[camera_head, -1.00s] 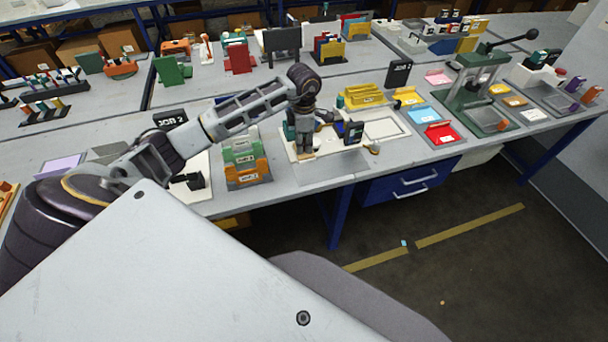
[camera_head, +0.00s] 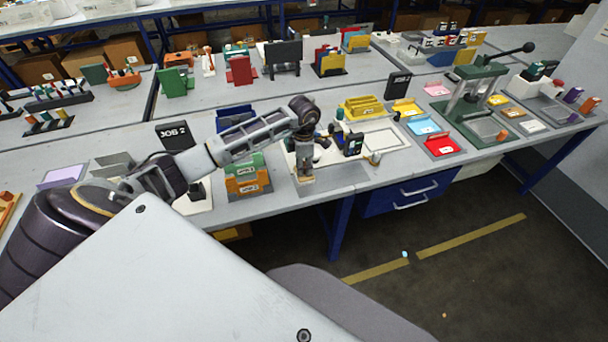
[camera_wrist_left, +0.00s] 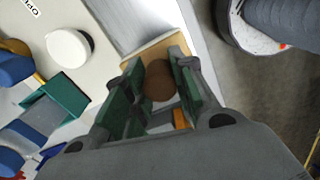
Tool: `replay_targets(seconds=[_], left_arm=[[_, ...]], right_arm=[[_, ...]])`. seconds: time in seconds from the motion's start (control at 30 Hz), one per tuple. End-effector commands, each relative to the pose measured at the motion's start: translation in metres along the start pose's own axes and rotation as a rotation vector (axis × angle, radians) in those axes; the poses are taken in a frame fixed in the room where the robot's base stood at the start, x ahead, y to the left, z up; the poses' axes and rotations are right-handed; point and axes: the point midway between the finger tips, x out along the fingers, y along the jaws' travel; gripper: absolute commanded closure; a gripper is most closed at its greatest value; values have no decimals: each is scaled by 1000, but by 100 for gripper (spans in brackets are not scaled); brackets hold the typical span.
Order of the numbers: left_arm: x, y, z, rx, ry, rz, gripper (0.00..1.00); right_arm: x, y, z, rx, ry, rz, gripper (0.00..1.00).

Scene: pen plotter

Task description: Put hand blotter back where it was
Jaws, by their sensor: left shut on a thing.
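My left gripper (camera_head: 305,172) is shut on the hand blotter and points down near the table's front edge. In the left wrist view the fingers (camera_wrist_left: 155,95) stand on either side of the blotter's round brown knob (camera_wrist_left: 158,78). The blotter's pale wooden base (camera_wrist_left: 153,52) shows beyond the fingertips. In the head view a bit of pale wood of the blotter (camera_head: 306,180) shows at the gripper's lower end, over or on the edge of a white board and a grey mat (camera_head: 338,181). I cannot tell whether it touches the surface. My right gripper is out of view.
Right of the gripper stand a small dark device (camera_head: 354,144) and a framed white tray (camera_head: 385,140). Orange and green card holders (camera_head: 248,182) stand to its left. A yellow rack (camera_head: 362,107) is behind. The wrist view shows a white round cap (camera_wrist_left: 69,47) and a green box (camera_wrist_left: 62,95).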

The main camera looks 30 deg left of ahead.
Motion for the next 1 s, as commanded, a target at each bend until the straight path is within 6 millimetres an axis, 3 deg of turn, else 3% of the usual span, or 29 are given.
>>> replay_targets(seconds=[0.13,0.53,1.0], left_arm=[[9,1,0,-1,-1,1,96],[13,0,0,-1,-1,0,96],[48,1,0,-1,-2,1,96]], right_arm=[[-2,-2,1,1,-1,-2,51],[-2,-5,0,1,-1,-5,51],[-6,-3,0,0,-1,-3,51]])
